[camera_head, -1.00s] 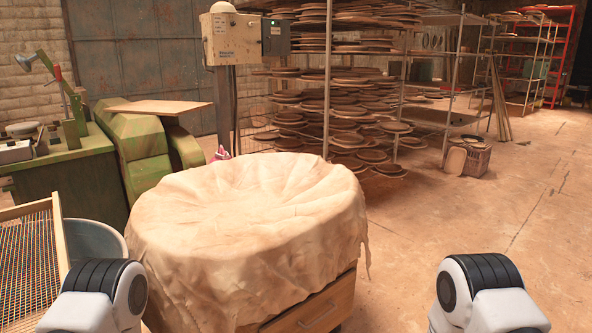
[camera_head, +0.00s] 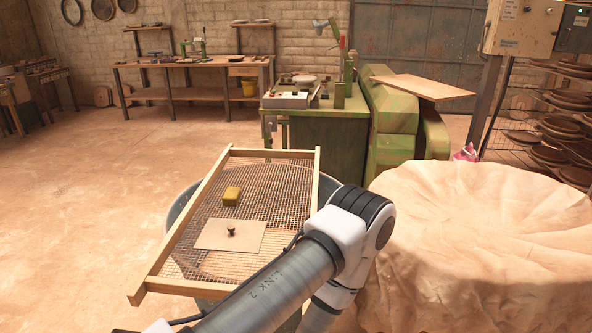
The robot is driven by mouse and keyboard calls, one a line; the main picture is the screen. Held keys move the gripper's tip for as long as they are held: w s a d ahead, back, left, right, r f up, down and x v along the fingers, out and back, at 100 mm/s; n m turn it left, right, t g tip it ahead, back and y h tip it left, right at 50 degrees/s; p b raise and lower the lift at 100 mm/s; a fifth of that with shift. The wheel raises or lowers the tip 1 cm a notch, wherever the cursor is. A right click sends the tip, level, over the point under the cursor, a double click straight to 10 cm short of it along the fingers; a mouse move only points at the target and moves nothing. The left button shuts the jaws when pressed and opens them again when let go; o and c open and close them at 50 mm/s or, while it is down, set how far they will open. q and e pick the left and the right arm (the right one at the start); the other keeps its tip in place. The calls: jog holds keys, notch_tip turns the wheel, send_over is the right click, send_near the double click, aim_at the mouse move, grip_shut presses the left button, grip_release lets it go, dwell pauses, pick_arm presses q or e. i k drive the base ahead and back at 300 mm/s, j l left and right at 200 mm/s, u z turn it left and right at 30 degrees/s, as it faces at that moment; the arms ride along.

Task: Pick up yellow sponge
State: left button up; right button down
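The yellow sponge (camera_head: 232,196) lies on the mesh of a wood-framed screen (camera_head: 231,155), which rests on a grey tub (camera_head: 180,210). Just in front of the sponge, a flat beige board (camera_head: 212,236) with a small dark knob (camera_head: 231,231) lies on the same mesh. One of my arms comes in from the bottom and reaches over the right side of the screen. Its bent joint is right of the sponge and apart from it. Neither gripper shows.
A cloth-covered round table (camera_head: 470,225) stands at the right, close to the screen. A green machine (camera_head: 390,125) is behind. A workbench (camera_head: 195,65) is at the back wall. The floor at left (camera_head: 80,190) is clear.

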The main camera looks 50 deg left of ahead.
aim_at(231, 197)
jog(key=u, duration=1.9)
